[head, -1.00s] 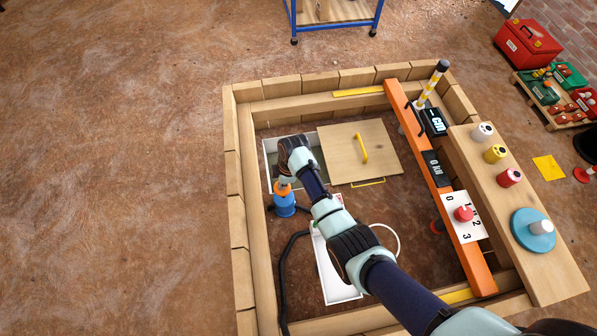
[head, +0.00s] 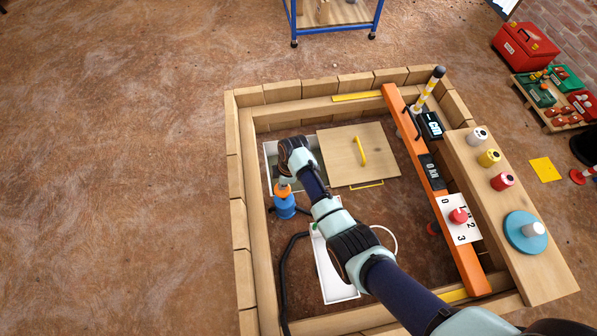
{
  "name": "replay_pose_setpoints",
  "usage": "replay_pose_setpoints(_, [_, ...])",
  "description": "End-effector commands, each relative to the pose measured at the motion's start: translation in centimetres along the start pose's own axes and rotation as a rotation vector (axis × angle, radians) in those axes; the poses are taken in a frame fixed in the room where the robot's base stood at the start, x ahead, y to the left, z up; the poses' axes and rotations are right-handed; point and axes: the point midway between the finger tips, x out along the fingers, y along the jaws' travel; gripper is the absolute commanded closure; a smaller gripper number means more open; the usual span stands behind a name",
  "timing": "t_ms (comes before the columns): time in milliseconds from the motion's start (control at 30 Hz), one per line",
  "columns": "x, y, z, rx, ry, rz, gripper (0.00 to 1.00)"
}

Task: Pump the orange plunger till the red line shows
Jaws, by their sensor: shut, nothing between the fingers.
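The blue pump body (head: 284,208) stands inside the timber-framed pit, at its left side. Its orange plunger (head: 282,190) shows at the top of the body, just under the end of my arm. My gripper (head: 284,180) points down right over the plunger; its fingers are small here and partly hidden by the wrist. It is shut with nothing between the fingers. I cannot tell whether the fingertips touch the plunger. I cannot make out a red line on the pump.
A wooden lid with a yellow handle (head: 361,150) lies right of my wrist. An orange beam (head: 466,262) with displays and a numbered dial plate (head: 447,212) crosses the pit's right side. A plank (head: 545,278) carries several coloured weights. A black hose (head: 282,275) runs from the pump.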

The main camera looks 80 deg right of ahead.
Motion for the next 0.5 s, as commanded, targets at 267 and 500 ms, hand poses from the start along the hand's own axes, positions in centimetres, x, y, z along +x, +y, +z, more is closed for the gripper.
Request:
replay_pose_setpoints(267, [2.3, 0.0, 0.5, 0.000, 0.000, -0.001, 1.00])
replay_pose_setpoints(500, [3.9, 0.0, 0.8, 0.000, 0.000, 0.000, 1.00])
